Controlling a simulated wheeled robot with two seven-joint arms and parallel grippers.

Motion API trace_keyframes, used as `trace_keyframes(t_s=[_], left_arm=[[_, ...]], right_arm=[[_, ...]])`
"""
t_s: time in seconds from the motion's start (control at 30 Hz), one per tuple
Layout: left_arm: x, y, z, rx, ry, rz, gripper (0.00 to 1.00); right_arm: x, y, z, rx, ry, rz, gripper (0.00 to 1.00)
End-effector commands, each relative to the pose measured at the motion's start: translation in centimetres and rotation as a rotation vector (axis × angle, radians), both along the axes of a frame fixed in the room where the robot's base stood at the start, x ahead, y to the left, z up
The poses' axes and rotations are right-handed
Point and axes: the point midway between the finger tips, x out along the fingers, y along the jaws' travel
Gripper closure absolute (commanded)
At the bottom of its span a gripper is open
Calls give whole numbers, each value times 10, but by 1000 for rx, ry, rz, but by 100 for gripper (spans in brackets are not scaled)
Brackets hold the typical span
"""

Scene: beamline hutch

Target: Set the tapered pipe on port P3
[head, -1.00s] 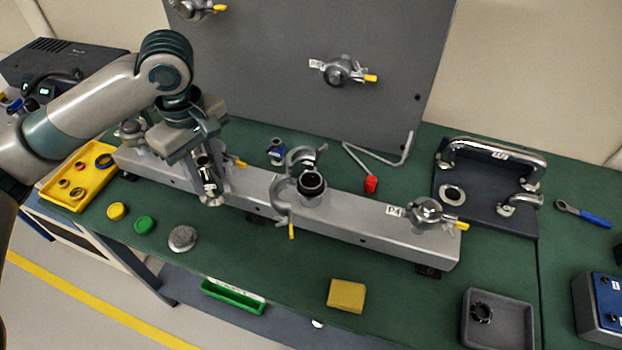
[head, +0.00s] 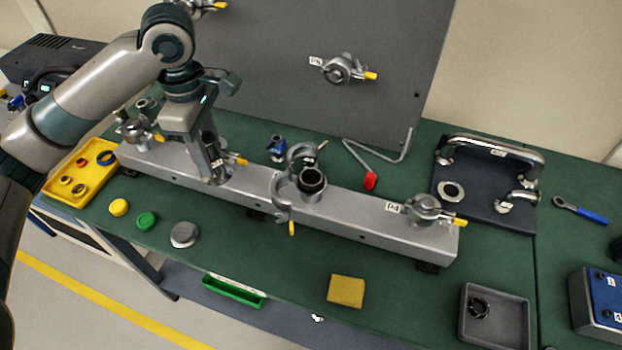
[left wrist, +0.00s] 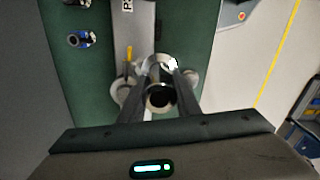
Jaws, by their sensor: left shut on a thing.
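My left gripper (head: 215,178) is shut on the tapered pipe (head: 211,150), a shiny metal piece mostly hidden by the fingers in the head view. It is over the left half of the grey beam. The left wrist view shows the pipe's round open end (left wrist: 160,97) between the fingers. I cannot tell whether the pipe touches anything below. The open port (head: 313,182), right of the gripper, has a dark round mouth and an open clamp (head: 284,190); its label is not readable, so I take it as P3 by its place beside P4 (head: 425,208). My right gripper is not in view.
The grey beam (head: 360,215) also carries a clamped port (head: 138,130) at its left end. A red-handled hex key (head: 370,180) and a blue-and-metal fitting (head: 277,147) lie behind it. A yellow tray (head: 75,195), a yellow block (head: 346,291) and a grey tray (head: 468,325) stand around it.

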Motion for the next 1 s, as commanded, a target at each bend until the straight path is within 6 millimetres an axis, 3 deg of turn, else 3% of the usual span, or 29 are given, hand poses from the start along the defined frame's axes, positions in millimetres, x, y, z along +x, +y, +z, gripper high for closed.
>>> trace_keyframes(t_s=[0.37,0.57,0.77,1.0], left_arm=[[-2,0,-3,1,-2,-47,97],[-8,2,-12,5,-6,-190,97],[-20,3,-27,10,-9,-453,97],[-43,6,-53,13,-8,-898,97]], right_arm=[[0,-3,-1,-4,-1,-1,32],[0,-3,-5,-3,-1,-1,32],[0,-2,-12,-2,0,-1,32],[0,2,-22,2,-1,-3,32]])
